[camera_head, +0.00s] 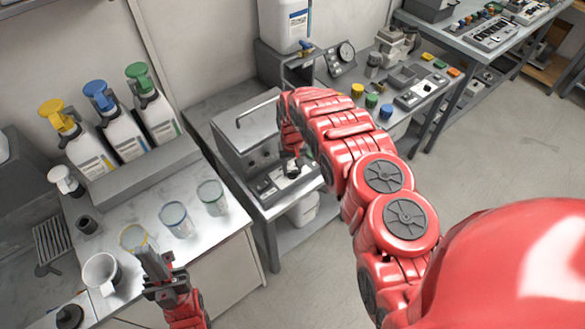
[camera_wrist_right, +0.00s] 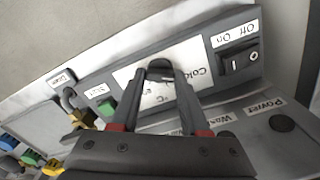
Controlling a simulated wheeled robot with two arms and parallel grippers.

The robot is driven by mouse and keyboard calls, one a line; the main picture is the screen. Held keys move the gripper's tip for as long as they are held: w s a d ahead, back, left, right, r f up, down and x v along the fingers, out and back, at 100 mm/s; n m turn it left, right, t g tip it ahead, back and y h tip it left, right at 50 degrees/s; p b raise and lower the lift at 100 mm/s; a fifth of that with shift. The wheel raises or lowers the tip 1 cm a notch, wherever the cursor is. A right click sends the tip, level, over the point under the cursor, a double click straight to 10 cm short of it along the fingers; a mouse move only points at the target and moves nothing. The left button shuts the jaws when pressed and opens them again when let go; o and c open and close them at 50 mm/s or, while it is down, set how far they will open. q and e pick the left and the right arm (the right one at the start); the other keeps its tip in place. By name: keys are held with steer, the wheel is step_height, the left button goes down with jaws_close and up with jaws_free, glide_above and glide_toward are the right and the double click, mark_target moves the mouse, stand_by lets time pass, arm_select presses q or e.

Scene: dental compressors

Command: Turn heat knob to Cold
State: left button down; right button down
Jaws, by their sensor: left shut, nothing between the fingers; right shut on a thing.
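The heat knob (camera_wrist_right: 160,65) is a small dark knob on a white label plate on a grey panel. My right gripper (camera_wrist_right: 161,78) is shut on it, with the fingertips at its sides. The word "Cold" (camera_wrist_right: 198,76) reads upside down on the plate, right of the knob. The fingers hide part of the plate, and I cannot tell which way the knob points. In the head view my right gripper (camera_head: 291,170) is over the panel (camera_head: 270,188) at the front of the grey machine. My left gripper (camera_head: 145,252) is shut and empty above the left counter, near the cups.
In the wrist view, an On/Off switch (camera_wrist_right: 238,62) sits right of the knob, a green button (camera_wrist_right: 106,108) left of it. The left counter (camera_head: 225,225) carries several clear cups and a white mug (camera_head: 101,271). Pump bottles (camera_head: 120,130) stand behind. Open floor (camera_head: 500,150) lies at right.

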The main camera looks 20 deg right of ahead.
mark_target(292, 171)
steer(key=shift+c, duration=2)
jaws_free()
steer(key=shift+r, duration=0.1)
step_height(292, 171, up, 6)
steer(key=shift+f+b, duration=0.1)
steer(key=shift+b, duration=1.1)
step_height(292, 171, up, 11)
steer(key=p, duration=1)
steer(key=shift+r, duration=0.2)
steer(key=shift+f, duration=0.1)
